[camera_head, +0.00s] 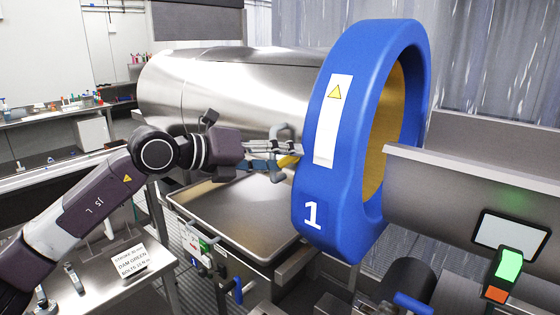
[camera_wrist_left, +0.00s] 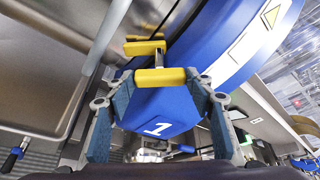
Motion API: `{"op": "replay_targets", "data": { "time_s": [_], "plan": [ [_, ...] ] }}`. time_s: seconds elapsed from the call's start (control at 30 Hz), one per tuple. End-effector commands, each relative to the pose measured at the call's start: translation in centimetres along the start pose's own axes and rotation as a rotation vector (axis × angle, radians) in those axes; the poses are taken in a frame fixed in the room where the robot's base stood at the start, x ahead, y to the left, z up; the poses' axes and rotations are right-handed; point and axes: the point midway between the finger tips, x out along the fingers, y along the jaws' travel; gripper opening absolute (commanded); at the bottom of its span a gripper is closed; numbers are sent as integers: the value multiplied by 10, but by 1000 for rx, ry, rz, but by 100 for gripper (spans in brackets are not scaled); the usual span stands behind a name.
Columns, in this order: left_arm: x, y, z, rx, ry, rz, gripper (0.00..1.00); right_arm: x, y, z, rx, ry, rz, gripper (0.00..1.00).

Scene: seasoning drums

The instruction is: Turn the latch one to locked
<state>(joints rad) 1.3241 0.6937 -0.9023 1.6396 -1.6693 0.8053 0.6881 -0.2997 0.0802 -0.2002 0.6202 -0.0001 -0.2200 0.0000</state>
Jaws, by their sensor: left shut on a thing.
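The big blue ring marked 1 (camera_head: 322,205) stands at the right end of the steel drum (camera_head: 235,85). The yellow latch (camera_head: 288,161) sits at the ring's left edge, mostly behind my fingers. In the left wrist view the latch (camera_wrist_left: 160,79) shows as a yellow bar across a metal stem, with a second yellow piece farther off. My left gripper (camera_head: 282,153) reaches it from the left and is shut on the latch. In the wrist view its two grey-blue fingers (camera_wrist_left: 160,90) stand at either end of the near bar. My right gripper is not in view.
A steel tray (camera_head: 240,215) lies below the drum and my left gripper. A control panel with a green-lit switch (camera_head: 509,265) is at the lower right. A table with a printed sign (camera_head: 130,261) is at the lower left. Blue handles (camera_head: 238,290) stick out below the tray.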

Motion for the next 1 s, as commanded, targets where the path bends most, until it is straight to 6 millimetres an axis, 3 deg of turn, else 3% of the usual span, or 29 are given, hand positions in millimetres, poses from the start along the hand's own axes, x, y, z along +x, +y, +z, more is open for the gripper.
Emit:
{"op": "replay_targets", "data": {
  "time_s": [0.5,0.53,0.67,1.0],
  "plan": [
    [1,0,-2,24,3,11,25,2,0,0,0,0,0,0],
    [1,0,-2,24,3,11,50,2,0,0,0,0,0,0],
    [1,0,-1,24,3,10,64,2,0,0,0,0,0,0],
    [-2,0,0,23,1,10,67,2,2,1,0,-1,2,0]
  ]
}}
